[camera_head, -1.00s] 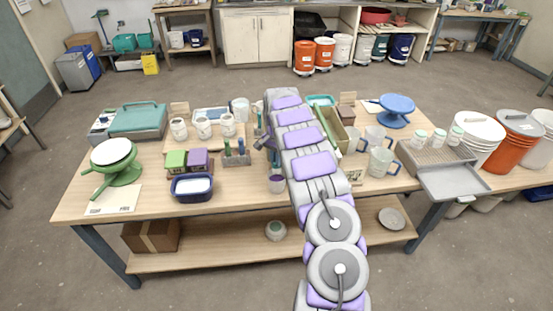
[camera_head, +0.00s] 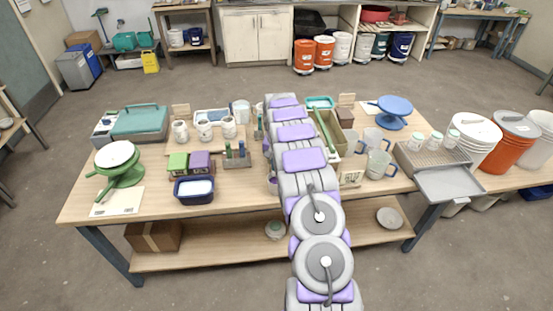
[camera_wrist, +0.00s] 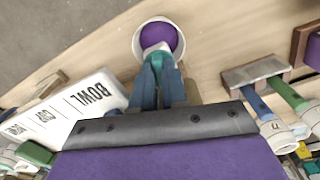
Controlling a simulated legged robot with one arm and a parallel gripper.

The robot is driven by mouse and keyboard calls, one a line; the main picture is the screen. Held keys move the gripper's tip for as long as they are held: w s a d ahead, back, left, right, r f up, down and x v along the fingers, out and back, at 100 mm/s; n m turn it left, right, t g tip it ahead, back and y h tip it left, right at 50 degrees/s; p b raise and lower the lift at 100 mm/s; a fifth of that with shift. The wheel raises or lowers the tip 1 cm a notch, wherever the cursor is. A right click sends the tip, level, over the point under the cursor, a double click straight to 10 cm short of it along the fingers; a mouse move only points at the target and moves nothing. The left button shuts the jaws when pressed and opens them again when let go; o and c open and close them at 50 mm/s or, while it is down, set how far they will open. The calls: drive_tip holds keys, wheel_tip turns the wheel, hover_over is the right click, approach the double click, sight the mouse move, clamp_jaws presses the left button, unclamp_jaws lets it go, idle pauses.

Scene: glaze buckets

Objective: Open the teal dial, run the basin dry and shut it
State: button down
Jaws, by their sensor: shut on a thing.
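In the wrist view, my gripper (camera_wrist: 160,78) points at a small teal part (camera_wrist: 158,60), which I take to be the teal dial. Its blue fingers are shut on this part, which is mostly hidden between them. A white piece (camera_wrist: 154,48) shows just beyond the fingertips, over a white round cup (camera_wrist: 139,42) with purple inside. A white panel lettered BOWL (camera_wrist: 98,98) lies to the left. In the head view, a long cream tub (camera_head: 344,143), perhaps the basin, stands right of my arm. Its contents cannot be made out. My arm hides the gripper and dial there.
Clear mugs (camera_head: 379,165) and a grey tray (camera_head: 450,183) are to the right. The table front between the navy tub and my arm is fairly clear.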

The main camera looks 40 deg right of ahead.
idle(0.3)
drive_tip(key=c, duration=1.4)
unclamp_jaws()
drive_tip(key=shift+c, duration=0.2)
wheel_tip(320, 180, up, 17)
drive_tip(key=p, duration=0.2)
drive_tip(key=shift+r, duration=0.15)
drive_tip(key=shift+w+d, duration=0.1)
